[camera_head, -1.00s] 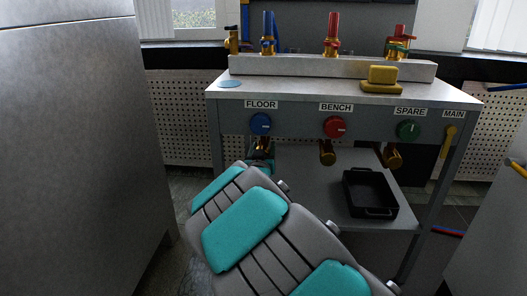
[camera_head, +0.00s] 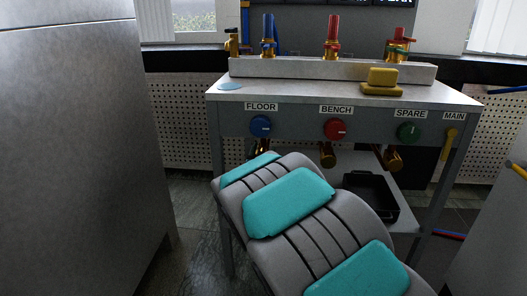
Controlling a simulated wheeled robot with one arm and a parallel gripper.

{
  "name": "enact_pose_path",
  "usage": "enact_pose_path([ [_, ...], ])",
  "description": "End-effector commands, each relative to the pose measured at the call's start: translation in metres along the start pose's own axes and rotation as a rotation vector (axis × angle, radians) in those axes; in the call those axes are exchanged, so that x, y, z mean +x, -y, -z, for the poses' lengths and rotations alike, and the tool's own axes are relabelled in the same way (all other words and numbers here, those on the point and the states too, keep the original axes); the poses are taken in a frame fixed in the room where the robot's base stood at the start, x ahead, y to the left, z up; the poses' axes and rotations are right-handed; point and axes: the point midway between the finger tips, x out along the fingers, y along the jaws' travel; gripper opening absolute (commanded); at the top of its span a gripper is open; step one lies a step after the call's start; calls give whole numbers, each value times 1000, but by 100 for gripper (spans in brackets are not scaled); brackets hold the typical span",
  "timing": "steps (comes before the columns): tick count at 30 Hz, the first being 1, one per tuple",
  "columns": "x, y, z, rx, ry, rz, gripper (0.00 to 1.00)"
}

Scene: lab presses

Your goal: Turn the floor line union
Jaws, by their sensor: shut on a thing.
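The bench carries a FLOOR label (camera_head: 261,106) above a blue knob (camera_head: 261,125). Below that knob a brass fitting (camera_head: 263,145) of the floor line points down and forward; only its upper part shows. My grey and teal arm rises from the lower right and covers the space just under this fitting. My gripper is hidden behind the arm, so its fingers and their contact with the fitting cannot be seen. On top, a brass valve with a blue pipe (camera_head: 268,25) stands above the FLOOR label.
Brass fittings also hang under the red BENCH knob (camera_head: 335,129) and green SPARE knob (camera_head: 408,132). A yellow lever (camera_head: 447,144) is under MAIN. A black tray (camera_head: 371,185) sits on the lower shelf. A yellow block (camera_head: 382,78) lies on top. A grey cabinet (camera_head: 70,150) stands left.

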Motion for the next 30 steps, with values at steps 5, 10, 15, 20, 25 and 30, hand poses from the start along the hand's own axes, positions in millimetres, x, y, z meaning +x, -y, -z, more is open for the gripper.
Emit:
enact_pose_path([
  [5, 0, 0, 0, 0, -1, 0, 66],
  [10, 0, 0, 0, -1, -1, 0, 85],
  [15, 0, 0, 0, -1, 0, 0, 86],
  [20, -4, 1, 0, -1, 0, 1, 86],
  [25, -24, 2, 2, 0, 0, 3, 86],
  [30, -51, 1, 0, -2, 2, 2, 86],
])
